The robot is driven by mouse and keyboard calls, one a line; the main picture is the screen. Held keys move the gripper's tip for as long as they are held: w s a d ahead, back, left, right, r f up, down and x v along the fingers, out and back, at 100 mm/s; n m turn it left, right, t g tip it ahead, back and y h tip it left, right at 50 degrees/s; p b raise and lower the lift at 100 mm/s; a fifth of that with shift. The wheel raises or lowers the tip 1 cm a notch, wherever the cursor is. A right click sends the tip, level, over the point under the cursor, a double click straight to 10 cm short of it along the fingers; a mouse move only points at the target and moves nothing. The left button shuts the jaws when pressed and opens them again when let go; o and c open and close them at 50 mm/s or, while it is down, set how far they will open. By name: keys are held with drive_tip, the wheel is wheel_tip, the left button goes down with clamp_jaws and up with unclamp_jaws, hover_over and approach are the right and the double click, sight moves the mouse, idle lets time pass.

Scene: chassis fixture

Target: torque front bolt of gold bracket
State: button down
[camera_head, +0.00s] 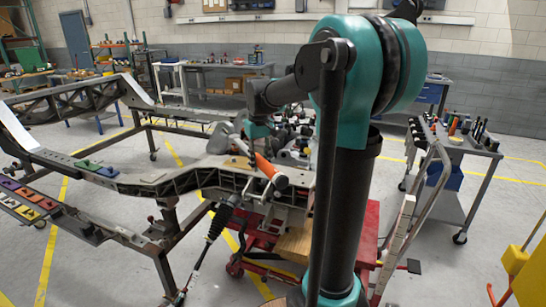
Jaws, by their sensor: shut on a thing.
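My gripper (256,148), at the end of my teal and black arm, is over the near rail of the chassis. It is shut on an orange tool (268,168), which slants down to the right with its orange end over the rail edge. The fingers are small and partly hidden by the tool and the arm. A tan-gold piece (238,162) lies on the rail just left of the tool; I cannot tell for sure that it is the gold bracket. No front bolt can be made out. Whether the tool touches anything is unclear.
The dark chassis frame (140,183) stands on wheeled stands, with coloured pieces (30,196) on its left part. A red cart (368,235) stands close under my arm. A grey tool trolley (455,150) is at right. Yellow-lined floor is open at lower left.

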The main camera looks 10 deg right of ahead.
drive_tip(key=s+d+r+m, duration=0.1)
drive_tip(key=s+d+r, duration=0.1)
drive_tip(key=d, duration=0.1)
wheel_tip(320, 180, down, 6)
idle(1.0)
drive_tip(key=shift+s, duration=0.1)
drive_tip(key=shift+f, duration=1.1)
idle(0.7)
drive_tip(key=shift+a, duration=0.15)
drive_tip(key=shift+s+a+m, duration=0.1)
drive_tip(key=shift+a+m, duration=0.4)
drive_tip(key=shift+a, duration=0.15)
drive_tip(key=shift+a, duration=0.45)
drive_tip(key=shift+a+m, duration=0.3)
drive_tip(key=shift+m, duration=0.1)
